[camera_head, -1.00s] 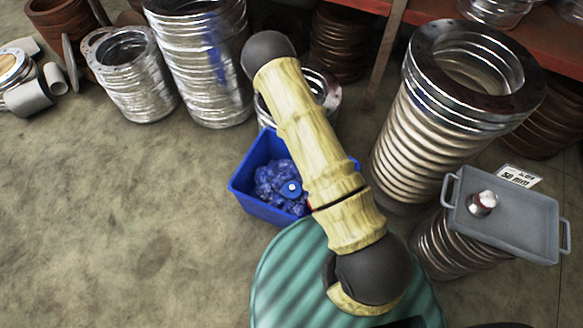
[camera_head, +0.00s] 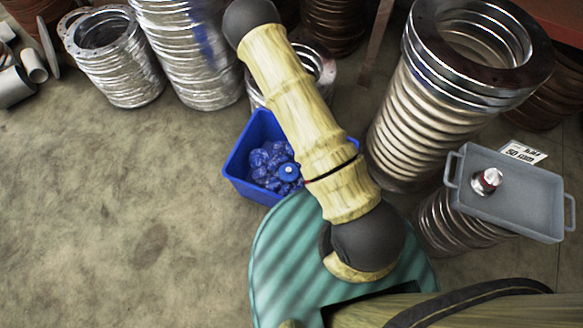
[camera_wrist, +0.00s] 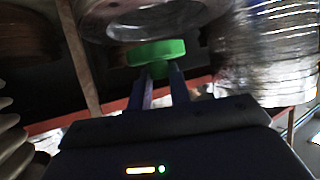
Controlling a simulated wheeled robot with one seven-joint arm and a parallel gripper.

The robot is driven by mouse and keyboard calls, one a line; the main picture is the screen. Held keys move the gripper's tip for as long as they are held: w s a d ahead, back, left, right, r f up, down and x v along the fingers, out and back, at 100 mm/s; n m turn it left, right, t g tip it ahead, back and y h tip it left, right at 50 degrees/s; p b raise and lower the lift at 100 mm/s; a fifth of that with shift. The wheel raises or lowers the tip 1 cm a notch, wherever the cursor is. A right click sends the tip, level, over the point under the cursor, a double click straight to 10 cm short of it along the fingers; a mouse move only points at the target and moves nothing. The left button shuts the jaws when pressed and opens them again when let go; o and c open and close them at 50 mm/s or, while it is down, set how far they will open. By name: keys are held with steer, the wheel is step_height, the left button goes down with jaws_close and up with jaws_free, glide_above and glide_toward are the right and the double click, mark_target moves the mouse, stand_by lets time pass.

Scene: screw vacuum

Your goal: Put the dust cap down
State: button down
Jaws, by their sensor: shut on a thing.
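My gripper (camera_wrist: 160,76) shows in the wrist view, its two dark fingers closed on a flat, round green dust cap (camera_wrist: 158,51). The cap is held at the fingertips, in front of a large shiny metal ring. I cannot tell whether the cap touches that ring. In the head view neither my gripper nor the green cap shows.
In the head view a blue bin (camera_head: 240,185) holds crumpled blue pieces and a blue round part. A grey tray (camera_head: 535,200) bears a small red and silver part (camera_head: 486,181). Tall metal bellows (camera_head: 420,120) stand nearby. Floor (camera_head: 110,220) at left is clear.

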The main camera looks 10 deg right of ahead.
steer(key=s+a+f+m+g+h+b, duration=0.1)
steer(key=s+f+m+g+h+b, duration=0.5)
steer(key=s+f+m+h+b, duration=0.3)
step_height(320, 180, down, 4)
steer(key=shift+s+a+r+m+g+b, duration=0.15)
steer(key=shift+s+a+m+g+b, duration=0.2)
steer(key=shift+m+b, duration=0.5)
steer(key=shift+d, duration=0.25)
step_height(320, 180, down, 6)
steer(key=b, duration=0.4)
steer(key=shift+f, duration=0.2)
steer(key=shift+f+b, duration=1.25)
steer(key=shift+f, duration=0.5)
steer(key=shift+f, duration=0.5)
